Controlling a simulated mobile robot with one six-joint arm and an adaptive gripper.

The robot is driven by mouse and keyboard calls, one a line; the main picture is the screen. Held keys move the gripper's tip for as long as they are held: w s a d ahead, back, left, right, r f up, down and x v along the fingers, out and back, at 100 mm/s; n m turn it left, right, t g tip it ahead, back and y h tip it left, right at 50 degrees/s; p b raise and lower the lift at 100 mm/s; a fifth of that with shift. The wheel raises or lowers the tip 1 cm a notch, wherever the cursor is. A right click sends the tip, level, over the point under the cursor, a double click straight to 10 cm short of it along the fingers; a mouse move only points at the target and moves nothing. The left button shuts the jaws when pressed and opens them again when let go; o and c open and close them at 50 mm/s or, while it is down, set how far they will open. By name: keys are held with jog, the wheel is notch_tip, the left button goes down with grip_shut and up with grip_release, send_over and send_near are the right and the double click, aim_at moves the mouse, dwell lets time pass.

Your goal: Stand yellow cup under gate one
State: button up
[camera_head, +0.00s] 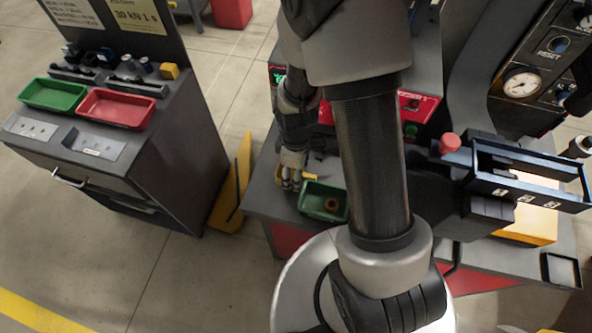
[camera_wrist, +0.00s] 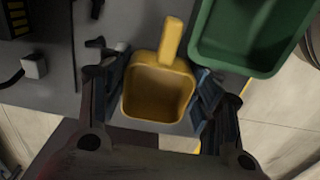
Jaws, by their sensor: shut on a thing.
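The yellow cup (camera_wrist: 158,92), square with a straight handle, sits between the two fingers of my gripper (camera_wrist: 158,100) in the wrist view. The fingers are shut on its sides, and its open top faces the camera. In the head view my gripper (camera_head: 291,178) is low over the grey bench, left of the small green bin (camera_head: 312,208), and only bits of the yellow cup (camera_head: 310,177) show. A dark rack (camera_head: 535,172) at the right carries small white number plates, the leftmost (camera_head: 501,190) seemingly gate one. My arm hides part of the bench between.
The green bin, also in the wrist view (camera_wrist: 245,40), holds a brownish ring. A red knob (camera_head: 450,143) stands left of the rack. A yellow block (camera_head: 532,224) lies below the rack. A gauge panel (camera_head: 522,83) rises behind. A separate cabinet (camera_head: 150,165) stands left across open floor.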

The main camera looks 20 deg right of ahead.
jog(key=shift+f, duration=0.25)
jog(key=o, duration=1.2)
jog(key=shift+r, duration=0.1)
jog(key=shift+r, duration=0.15)
